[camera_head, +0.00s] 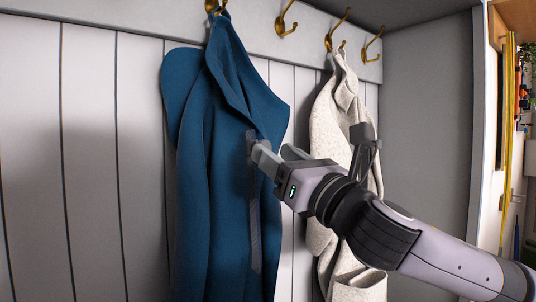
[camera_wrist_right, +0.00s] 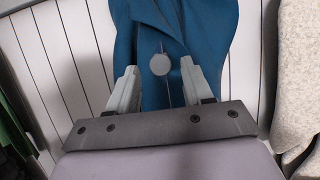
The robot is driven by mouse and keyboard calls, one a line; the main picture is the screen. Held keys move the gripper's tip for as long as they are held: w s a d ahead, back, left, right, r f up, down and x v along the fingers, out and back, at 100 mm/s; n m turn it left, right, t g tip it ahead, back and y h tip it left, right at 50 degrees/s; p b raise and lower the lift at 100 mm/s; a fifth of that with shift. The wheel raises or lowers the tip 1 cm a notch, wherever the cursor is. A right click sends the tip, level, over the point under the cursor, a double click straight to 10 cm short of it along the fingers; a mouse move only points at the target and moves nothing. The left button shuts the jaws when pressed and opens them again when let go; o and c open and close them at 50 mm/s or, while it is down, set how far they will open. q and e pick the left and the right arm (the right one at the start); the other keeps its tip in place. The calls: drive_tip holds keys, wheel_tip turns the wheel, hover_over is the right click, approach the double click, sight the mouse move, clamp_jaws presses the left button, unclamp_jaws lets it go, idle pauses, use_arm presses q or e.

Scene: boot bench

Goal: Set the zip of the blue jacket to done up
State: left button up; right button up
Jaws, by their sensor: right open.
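The blue jacket (camera_head: 215,190) hangs from a brass hook on the panelled wall and also shows in the right wrist view (camera_wrist_right: 205,25). Its zip (camera_head: 255,220) runs down the front as a dark grey strip. My right gripper (camera_head: 271,151) is in front of the jacket's upper front, near the zip's upper part. In the wrist view its fingers (camera_wrist_right: 158,78) are apart, with a round grey disc (camera_wrist_right: 159,64), perhaps the zip pull, between them and not gripped. I cannot tell whether the fingers touch the cloth. My left gripper is not in view.
A cream coat (camera_head: 332,122) hangs close to the right, behind my right arm. Several brass hooks (camera_head: 287,20) line the rail above. A grey side panel (camera_head: 428,120) bounds the right. The white panelled wall (camera_head: 85,150) left of the jacket is clear.

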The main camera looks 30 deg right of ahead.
drive_tip(key=shift+v, duration=1.4)
drive_tip(key=w+a+f+m+g+h, duration=0.1)
drive_tip(key=a+f+m+g, duration=0.25)
drive_tip(key=f+m, duration=0.7)
drive_tip(key=a+f+m+g, duration=0.3)
drive_tip(key=f+m+g, duration=0.15)
drive_tip(key=f, duration=1.15)
drive_tip(key=s+d+f+m+g+h, duration=0.1)
drive_tip(key=s+f+m+g, duration=0.4)
drive_tip(key=s+f+m, duration=0.65)
drive_tip(key=s+d+f+m+g+h, duration=0.15)
drive_tip(key=s+f+m+g, duration=0.45)
drive_tip(key=s+f+m, duration=0.75)
drive_tip(key=w+a+f+n+t+y, duration=0.2)
drive_tip(key=w+f+n+t, duration=0.2)
drive_tip(key=w+f+t, duration=0.3)
drive_tip(key=shift+w+a+f+n, duration=0.2)
drive_tip(key=shift+w+f+n, duration=0.15)
drive_tip(key=shift+f, duration=2.15)
